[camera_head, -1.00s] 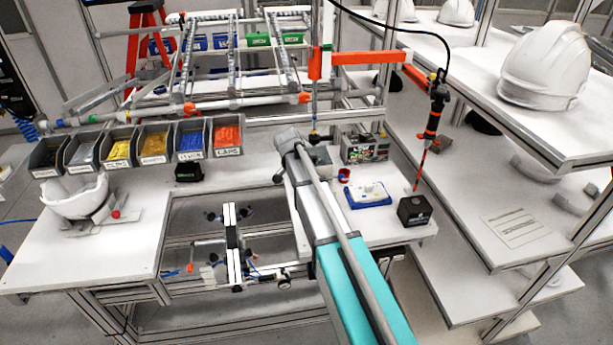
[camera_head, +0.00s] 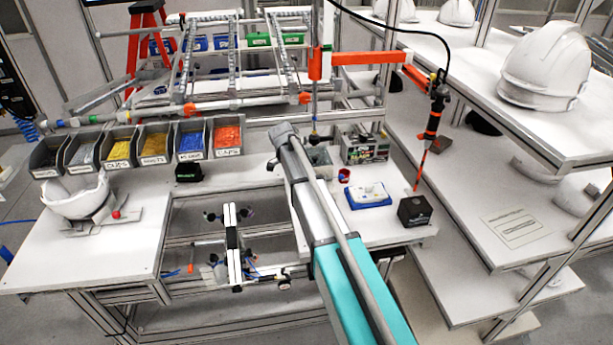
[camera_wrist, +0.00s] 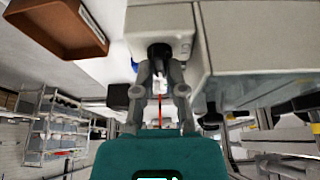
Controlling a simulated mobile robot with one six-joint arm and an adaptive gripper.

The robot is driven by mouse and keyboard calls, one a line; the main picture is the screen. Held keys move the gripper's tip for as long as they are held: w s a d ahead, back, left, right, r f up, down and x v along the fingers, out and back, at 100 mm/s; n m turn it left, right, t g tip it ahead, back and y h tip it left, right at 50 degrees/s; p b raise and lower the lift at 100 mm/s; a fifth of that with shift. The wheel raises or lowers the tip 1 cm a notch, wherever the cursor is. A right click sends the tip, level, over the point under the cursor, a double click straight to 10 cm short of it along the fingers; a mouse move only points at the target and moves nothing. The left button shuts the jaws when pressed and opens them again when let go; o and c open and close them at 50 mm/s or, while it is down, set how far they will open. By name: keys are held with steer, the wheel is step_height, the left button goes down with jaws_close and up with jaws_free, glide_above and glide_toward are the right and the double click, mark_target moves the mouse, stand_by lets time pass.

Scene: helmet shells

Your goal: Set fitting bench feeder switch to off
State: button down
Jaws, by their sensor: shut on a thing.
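In the wrist view, my gripper (camera_wrist: 160,66) has its two fingers closed in on a dark round knob (camera_wrist: 159,50). The knob sits on the face of a cream box (camera_wrist: 178,18), which looks like the feeder switch; its markings and exact setting cannot be read. In the head view my arm reaches up from the bottom right across the fitting bench (camera_head: 130,235). My gripper and the knob are hidden there behind the end of the arm.
An orange-brown tray (camera_wrist: 55,28) shows at the upper left of the wrist view. On the bench are colour-filled parts bins (camera_head: 155,143), a white helmet shell (camera_head: 75,197), a blue-and-white device (camera_head: 369,195) and a black box (camera_head: 414,210). Shelves with helmets (camera_head: 545,65) stand right.

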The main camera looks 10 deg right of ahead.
steer(key=c, duration=0.7)
jaws_free()
